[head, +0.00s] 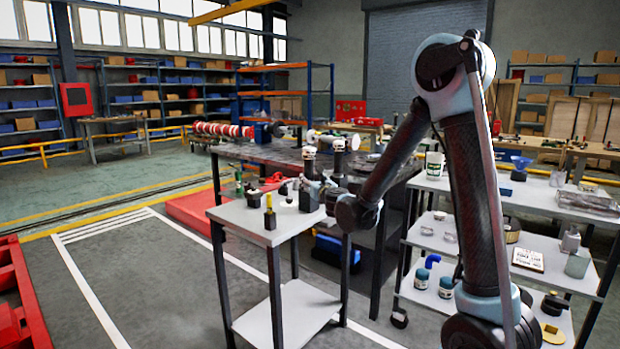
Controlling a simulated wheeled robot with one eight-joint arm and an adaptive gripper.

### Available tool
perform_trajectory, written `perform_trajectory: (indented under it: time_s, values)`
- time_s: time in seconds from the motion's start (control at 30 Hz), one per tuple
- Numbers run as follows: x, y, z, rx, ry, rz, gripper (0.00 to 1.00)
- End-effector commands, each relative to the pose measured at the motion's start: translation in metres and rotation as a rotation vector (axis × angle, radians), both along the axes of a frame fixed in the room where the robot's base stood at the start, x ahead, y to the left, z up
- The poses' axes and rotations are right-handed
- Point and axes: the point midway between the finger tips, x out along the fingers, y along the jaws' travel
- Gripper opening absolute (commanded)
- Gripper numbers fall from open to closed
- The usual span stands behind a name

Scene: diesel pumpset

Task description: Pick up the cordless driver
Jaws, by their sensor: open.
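A small upright black and yellow object (269,213), which may be the cordless driver, stands near the front of the small grey-topped stand (245,220). It is too small to identify for certain. My arm reaches over from the right. My gripper (306,197) is at the right side of the stand's top, to the right of the black and yellow object and apart from it. My gripper is open; its fingers are small and dark, and I see nothing held between them.
Other small dark items (252,196) stand at the stand's back left. A dark workbench (265,152) is behind it. A grey shelf cart (450,187) with several jars and tools stands to the right. The floor at left is clear beyond the red tray (15,290).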

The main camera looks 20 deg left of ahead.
Motion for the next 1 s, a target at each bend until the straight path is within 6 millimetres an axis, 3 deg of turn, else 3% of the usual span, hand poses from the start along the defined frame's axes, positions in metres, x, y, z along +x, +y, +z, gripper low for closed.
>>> perform_trajectory:
  time_s: [0.23,0.5,0.53,0.77,1.0]
  values:
    - [0.028,0.020,0.002,0.000,0.000,0.000,0.56]
    - [0.032,0.023,0.002,0.000,0.000,0.000,0.56]
    - [0.032,0.023,0.002,0.000,0.000,0.001,0.54]
    - [0.032,0.023,0.002,0.000,0.000,0.000,0.02]
    - [0.032,0.023,0.002,-0.001,-0.001,0.000,0.00]
